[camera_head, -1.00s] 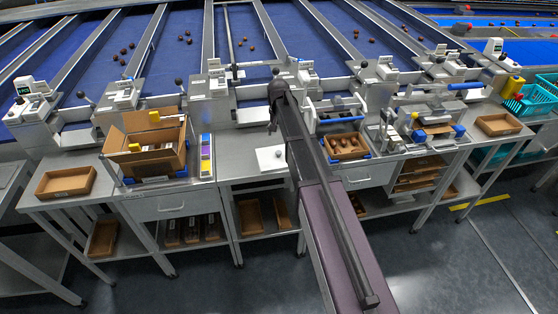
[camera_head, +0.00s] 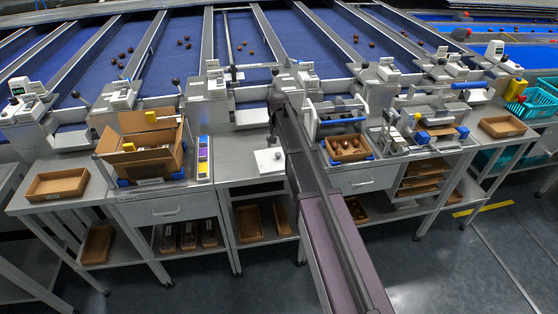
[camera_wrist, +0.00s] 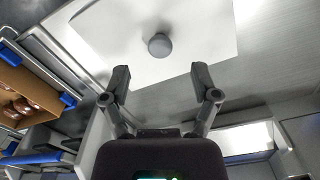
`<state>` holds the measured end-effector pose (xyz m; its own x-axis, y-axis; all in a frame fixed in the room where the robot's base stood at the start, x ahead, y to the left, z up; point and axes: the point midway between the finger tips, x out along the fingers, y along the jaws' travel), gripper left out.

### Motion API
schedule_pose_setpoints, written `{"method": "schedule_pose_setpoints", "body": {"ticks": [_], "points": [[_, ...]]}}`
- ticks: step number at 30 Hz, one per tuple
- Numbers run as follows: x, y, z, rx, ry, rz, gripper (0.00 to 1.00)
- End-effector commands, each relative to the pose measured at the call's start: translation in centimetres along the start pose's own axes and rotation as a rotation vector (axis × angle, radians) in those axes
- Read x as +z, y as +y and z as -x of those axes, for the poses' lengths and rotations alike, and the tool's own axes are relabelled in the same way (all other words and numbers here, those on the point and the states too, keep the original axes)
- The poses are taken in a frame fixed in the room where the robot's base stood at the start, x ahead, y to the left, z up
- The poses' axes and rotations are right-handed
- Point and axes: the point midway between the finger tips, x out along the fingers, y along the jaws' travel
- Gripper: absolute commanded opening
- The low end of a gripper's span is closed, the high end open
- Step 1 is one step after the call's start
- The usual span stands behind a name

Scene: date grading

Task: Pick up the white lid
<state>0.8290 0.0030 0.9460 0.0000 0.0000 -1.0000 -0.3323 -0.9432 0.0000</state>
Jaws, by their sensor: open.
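The white lid (camera_head: 268,161) is a flat square plate lying on the grey steel bench in the head view, just left of my arm. In the wrist view the white lid (camera_wrist: 190,48) fills the top middle, with a round grey knob (camera_wrist: 159,45) on it. My gripper (camera_wrist: 160,80) is open, with its two fingers apart and nothing between them. The knob lies just beyond the fingertips, about midway between them in the picture. In the head view my gripper (camera_head: 272,138) shows small and dark above the lid's far edge, partly hidden by my arm.
Bare steel surrounds the lid.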

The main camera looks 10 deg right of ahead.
Motion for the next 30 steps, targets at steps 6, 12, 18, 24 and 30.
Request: {"method": "schedule_pose_setpoints", "body": {"ticks": [6,12,18,24,30], "points": [[0.0,0.0,0.0,0.0,0.0,0.0,0.78],[0.0,-0.1,-0.7,0.0,0.0,0.001,0.78],[0.0,-0.1,-2.1,0.0,0.0,0.001,0.78],[-0.1,-0.1,-3.6,0.0,0.0,0.001,0.78],[-0.1,-0.1,-4.8,0.0,0.0,0.001,0.78]]}}
